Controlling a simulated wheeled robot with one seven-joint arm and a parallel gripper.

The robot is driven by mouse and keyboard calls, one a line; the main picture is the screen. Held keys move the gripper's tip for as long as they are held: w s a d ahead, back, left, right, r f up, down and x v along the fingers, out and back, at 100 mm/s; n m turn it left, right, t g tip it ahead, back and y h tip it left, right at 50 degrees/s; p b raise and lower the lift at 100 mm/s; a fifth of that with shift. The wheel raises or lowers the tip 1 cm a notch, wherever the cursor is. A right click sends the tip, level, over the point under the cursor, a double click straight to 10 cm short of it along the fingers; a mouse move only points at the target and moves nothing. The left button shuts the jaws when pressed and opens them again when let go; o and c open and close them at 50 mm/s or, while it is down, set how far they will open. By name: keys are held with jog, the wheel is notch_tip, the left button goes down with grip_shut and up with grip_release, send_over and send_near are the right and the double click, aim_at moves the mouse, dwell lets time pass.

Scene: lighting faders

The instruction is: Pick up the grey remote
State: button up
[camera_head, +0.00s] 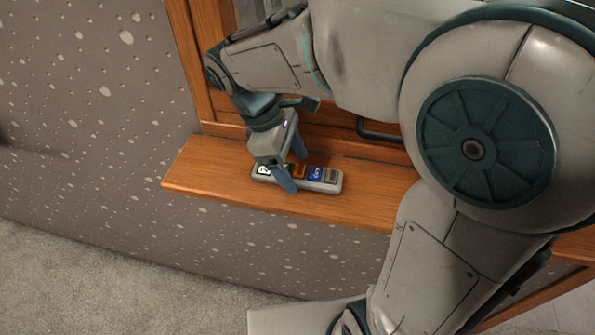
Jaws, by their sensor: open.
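A grey remote (331,186) with coloured buttons or labels lies flat on a wooden ledge (215,180). Its long side runs roughly along the ledge. My gripper (293,172) points down over the remote's left and middle part. The gripper is open, with one blue finger at the remote's front side and the other toward its back side. The fingers hide part of the remote. I cannot tell whether they touch it.
A wooden window frame (190,60) with a dark handle (378,133) rises behind the ledge. The grey speckled wall (90,130) drops to a carpeted floor (90,290). The ledge left of the remote is clear. My arm covers much of the right side.

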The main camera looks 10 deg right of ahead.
jog(key=shift+s+d+f, duration=0.1)
jog(key=shift+f, duration=0.25)
jog(key=c, duration=1.1)
jog(key=shift+c, duration=0.2)
jog(key=shift+r, duration=0.1)
